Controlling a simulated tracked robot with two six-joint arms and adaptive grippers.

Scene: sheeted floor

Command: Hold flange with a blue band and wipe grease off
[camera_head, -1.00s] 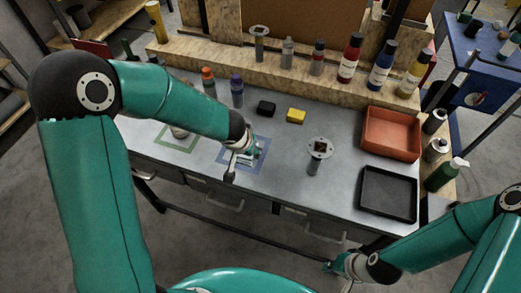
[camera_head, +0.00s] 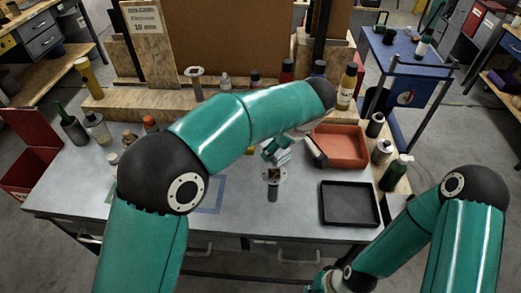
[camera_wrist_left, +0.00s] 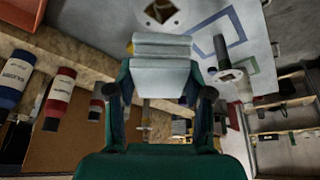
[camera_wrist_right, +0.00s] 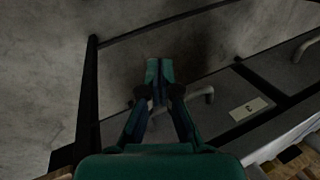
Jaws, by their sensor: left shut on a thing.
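A flange (camera_head: 273,178) stands upright on the bench, its round plate on top with a dark patch in the middle. Its plate shows at the top edge of the left wrist view (camera_wrist_left: 160,10). I cannot make out a blue band on its stem. My left gripper (camera_head: 277,150) is shut on a folded pale grey cloth (camera_wrist_left: 160,50), held close above and behind the flange; whether they touch is unclear. My right gripper (camera_wrist_right: 160,72) is shut and empty, low in front of the bench. A second flange (camera_head: 195,72) stands on the back ledge.
A black tray (camera_head: 349,222) and a red-orange bin (camera_head: 345,158) are right of the flange. A blue taped square (camera_head: 211,198) is on the left, partly behind my arm. Several bottles line the back ledge.

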